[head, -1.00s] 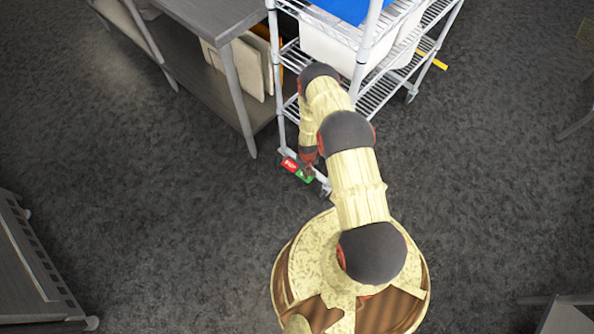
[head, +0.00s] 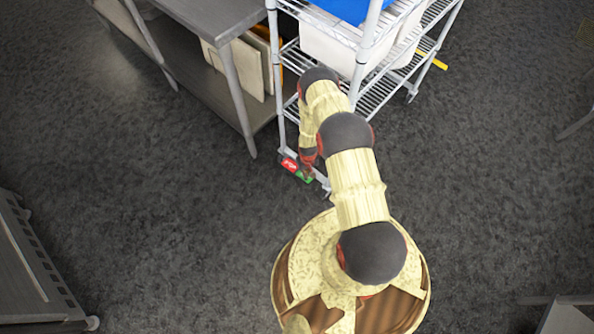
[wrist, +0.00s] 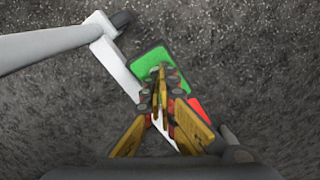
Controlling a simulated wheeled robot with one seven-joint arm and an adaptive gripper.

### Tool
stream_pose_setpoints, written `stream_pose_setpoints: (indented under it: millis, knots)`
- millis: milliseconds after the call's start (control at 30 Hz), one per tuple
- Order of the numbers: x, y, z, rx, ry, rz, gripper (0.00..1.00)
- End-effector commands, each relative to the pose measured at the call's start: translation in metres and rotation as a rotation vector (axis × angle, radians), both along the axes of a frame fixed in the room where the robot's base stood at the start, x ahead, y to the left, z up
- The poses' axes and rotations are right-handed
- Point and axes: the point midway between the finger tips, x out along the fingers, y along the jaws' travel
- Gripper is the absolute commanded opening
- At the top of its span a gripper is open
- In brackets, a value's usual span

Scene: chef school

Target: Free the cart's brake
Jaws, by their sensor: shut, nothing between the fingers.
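The cart (head: 362,60) is a wire-shelf trolley on casters at the top centre of the head view. Its brake is a low pedal bar near the floor, with a red part (head: 289,165) and a green part (head: 305,178). In the wrist view the green pad (wrist: 163,66) lies just beyond my fingertips and the red pad (wrist: 197,106) is partly hidden behind my fingers. My gripper (wrist: 160,72) is shut and empty, with its tips over the near edge of the green pad. I cannot tell whether they touch it.
A metal table (head: 215,15) with boards on its lower shelf stands left of the cart. A metal rack (head: 32,265) is at the lower left. A yellow bar (head: 437,62) sticks out at the cart's far right. The dark floor (head: 480,170) to the right is mostly open.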

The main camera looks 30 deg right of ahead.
Motion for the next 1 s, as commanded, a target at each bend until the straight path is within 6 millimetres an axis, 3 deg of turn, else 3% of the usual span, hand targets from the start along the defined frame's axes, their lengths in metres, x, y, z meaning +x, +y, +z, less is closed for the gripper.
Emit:
stream_pose_setpoints:
  millis: [1000]
  knots:
    - [0.0, 0.0, -0.014, 0.0, 0.0, 0.0, 0.0]
